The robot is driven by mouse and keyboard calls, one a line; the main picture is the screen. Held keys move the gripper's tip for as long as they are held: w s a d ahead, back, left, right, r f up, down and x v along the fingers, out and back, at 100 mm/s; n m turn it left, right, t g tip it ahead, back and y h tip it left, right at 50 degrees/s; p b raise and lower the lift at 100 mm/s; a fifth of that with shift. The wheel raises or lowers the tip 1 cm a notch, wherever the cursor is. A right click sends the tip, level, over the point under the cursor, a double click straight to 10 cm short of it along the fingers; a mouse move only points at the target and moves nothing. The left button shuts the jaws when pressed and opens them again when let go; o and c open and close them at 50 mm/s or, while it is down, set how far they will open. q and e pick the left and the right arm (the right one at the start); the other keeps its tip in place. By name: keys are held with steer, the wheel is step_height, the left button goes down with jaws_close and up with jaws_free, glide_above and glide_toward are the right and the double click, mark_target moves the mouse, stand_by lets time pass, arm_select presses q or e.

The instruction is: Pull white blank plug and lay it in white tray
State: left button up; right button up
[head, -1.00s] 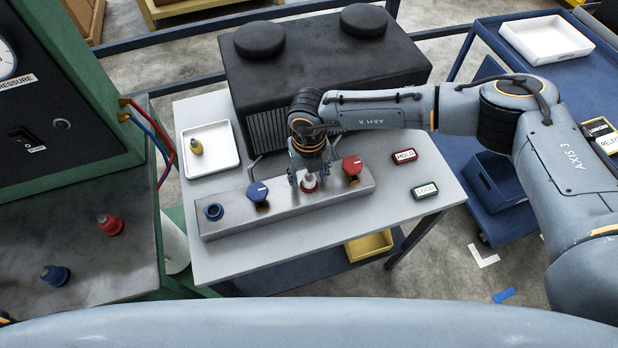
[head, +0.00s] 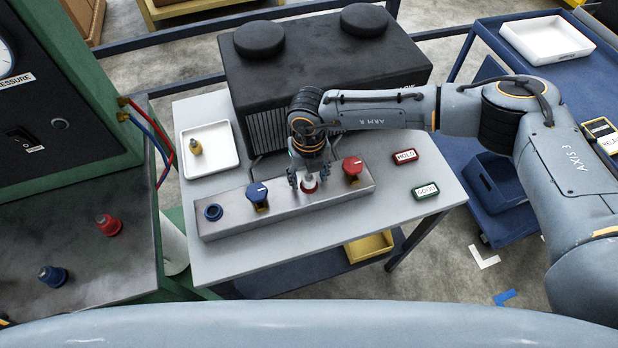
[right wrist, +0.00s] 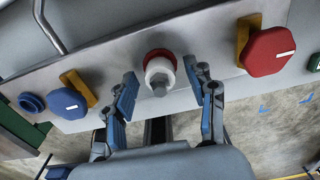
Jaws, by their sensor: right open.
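The white blank plug (right wrist: 158,72) sits in a red-ringed port on the front of a grey metal manifold bar (head: 230,222). It shows a white collar and a grey hex end. My right gripper (right wrist: 162,84) is open, with one blue-padded finger on each side of the plug and visible gaps between. In the head view the right gripper (head: 309,182) hangs over the plug and partly hides it. My left gripper is not in view.
A blue-handled valve (head: 257,194) and a red-handled valve (head: 352,167) flank the plug. An open blue port (head: 213,212) is at the bar's left end. A black unit (head: 325,75) stands behind. Another white tray (head: 547,40) is on the blue cart.

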stand_by(0.3)
jaws_close()
steer(key=shift+r+p, duration=1.3)
steer(key=shift+r, duration=1.7)
